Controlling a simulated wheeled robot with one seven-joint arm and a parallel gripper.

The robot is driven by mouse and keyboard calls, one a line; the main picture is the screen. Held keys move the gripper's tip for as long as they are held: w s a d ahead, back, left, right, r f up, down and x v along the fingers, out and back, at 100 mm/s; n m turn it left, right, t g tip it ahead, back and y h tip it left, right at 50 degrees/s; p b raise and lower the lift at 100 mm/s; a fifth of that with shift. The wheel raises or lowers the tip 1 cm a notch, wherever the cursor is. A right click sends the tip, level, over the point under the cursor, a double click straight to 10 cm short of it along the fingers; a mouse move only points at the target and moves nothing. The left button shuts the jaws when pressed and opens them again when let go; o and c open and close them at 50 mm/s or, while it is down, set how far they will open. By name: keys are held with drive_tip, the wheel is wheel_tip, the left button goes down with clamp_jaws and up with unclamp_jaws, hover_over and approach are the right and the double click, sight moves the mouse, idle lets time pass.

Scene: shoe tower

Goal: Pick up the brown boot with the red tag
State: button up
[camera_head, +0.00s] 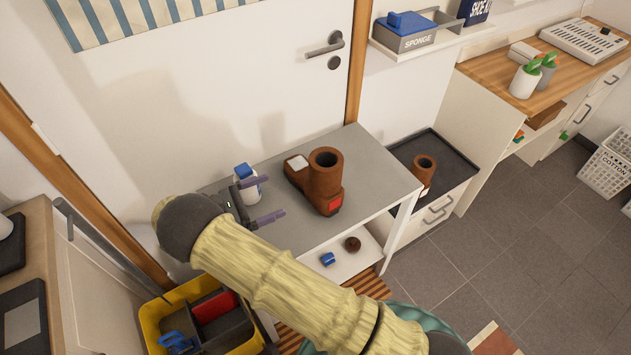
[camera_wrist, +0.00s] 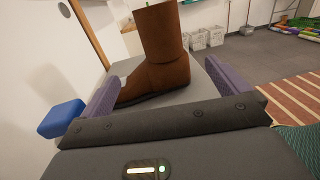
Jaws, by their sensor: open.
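The brown boot (camera_head: 323,182) stands upright on the grey table (camera_head: 376,157), with a red tag low on its side and a small white patch on its foot. My gripper (camera_head: 276,199) is open and empty, to the left of the boot, with its fingers pointing toward it. In the wrist view the boot (camera_wrist: 160,55) shows ahead, between the two purple fingers of my gripper (camera_wrist: 165,90), and the red tag does not show there. I see no contact between fingers and boot.
A white bottle with a blue cap (camera_head: 246,185) stands beside my gripper. Another brown boot (camera_head: 423,172) stands on a dark tray (camera_head: 455,160) to the right. A blue item (camera_head: 328,259) and a brown round item (camera_head: 352,244) lie on the lower shelf. A yellow caddy (camera_head: 152,318) sits below left.

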sight(310, 180)
drive_tip(key=p+x, duration=0.2)
drive_tip(key=x, duration=0.9)
drive_tip(key=shift+s+r, duration=0.1)
drive_tip(key=x, duration=0.1)
drive_tip(key=p+x, duration=0.1)
drive_tip(key=x, duration=0.2)
drive_tip(key=shift+d+r, duration=0.15)
drive_tip(key=shift+r, duration=0.2)
drive_tip(key=shift+w+d+f, duration=0.1)
drive_tip(key=shift+w+d, duration=0.15)
drive_tip(key=shift+d, duration=0.25)
drive_tip(key=c, duration=1.8)
